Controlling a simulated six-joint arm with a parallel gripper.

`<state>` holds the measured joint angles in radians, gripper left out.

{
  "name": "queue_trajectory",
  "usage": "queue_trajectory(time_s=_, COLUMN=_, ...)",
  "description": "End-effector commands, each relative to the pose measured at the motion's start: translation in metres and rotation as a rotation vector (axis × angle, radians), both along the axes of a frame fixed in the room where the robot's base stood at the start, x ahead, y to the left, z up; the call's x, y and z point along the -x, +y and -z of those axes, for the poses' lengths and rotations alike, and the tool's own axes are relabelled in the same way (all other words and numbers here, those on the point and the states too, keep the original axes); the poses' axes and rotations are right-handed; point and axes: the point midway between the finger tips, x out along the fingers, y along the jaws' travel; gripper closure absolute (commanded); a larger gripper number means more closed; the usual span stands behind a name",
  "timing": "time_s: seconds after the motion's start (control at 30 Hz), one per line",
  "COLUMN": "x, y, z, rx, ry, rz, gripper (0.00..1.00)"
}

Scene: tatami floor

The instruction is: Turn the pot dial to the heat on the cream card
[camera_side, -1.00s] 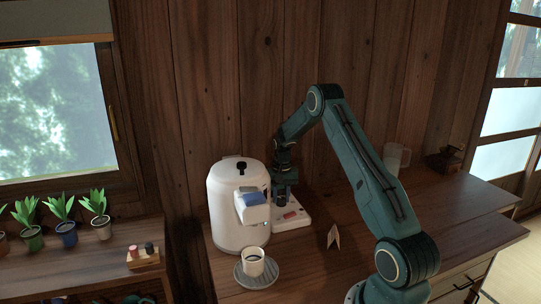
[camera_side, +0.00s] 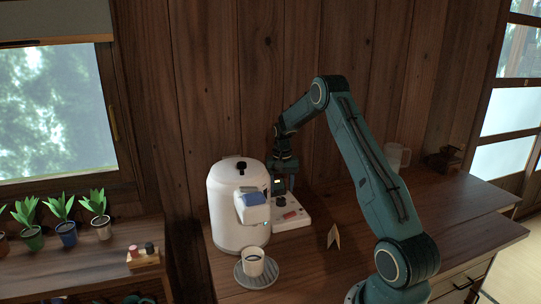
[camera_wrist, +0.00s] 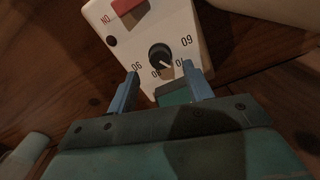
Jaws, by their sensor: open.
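The white control panel (camera_side: 291,217) stands at the right foot of the white pot (camera_side: 226,210). Its black dial (camera_wrist: 160,55) shows in the wrist view, its pale pointer line aimed at the lower right. Numbers ring the dial upside down; 90 is at left and 60 at right, and those between are partly hidden. My gripper (camera_wrist: 159,69) is open and empty, its blue fingers apart on either side below the dial in the picture. In the side view my gripper (camera_side: 281,186) is above the panel. The cream card (camera_side: 334,236) stands folded on the counter; its writing cannot be read.
A cup (camera_side: 253,261) with dark liquid stands on a grey saucer (camera_side: 257,275) before the pot. A red switch (camera_wrist: 125,5) is on the panel. A clear jug (camera_side: 396,157) stands at the back right. Potted plants (camera_side: 62,218) line the left shelf.

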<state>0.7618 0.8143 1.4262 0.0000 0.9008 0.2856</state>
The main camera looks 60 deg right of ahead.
Motion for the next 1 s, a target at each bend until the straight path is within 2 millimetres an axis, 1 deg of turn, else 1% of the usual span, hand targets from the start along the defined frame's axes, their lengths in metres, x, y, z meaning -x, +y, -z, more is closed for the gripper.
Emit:
queue_trajectory(time_s=0.03, x=-0.001, y=-0.001, z=-0.01, rx=0.004, ry=-0.003, rz=0.0, gripper=0.49)
queue_trajectory(time_s=0.3, x=-0.001, y=0.0, z=-0.057, rx=0.003, ry=-0.003, rz=0.0, gripper=0.49)
queue_trajectory(time_s=0.5, x=0.0, y=0.0, z=-0.082, rx=0.002, ry=-0.002, rz=0.0, gripper=0.49)
queue_trajectory(time_s=0.7, x=0.0, y=0.0, z=-0.093, rx=0.0, ry=0.0, rz=0.0, gripper=0.49)
queue_trajectory(time_s=1.0, x=0.0, y=0.0, z=-0.095, rx=0.001, ry=0.0, rz=0.0, gripper=0.49)
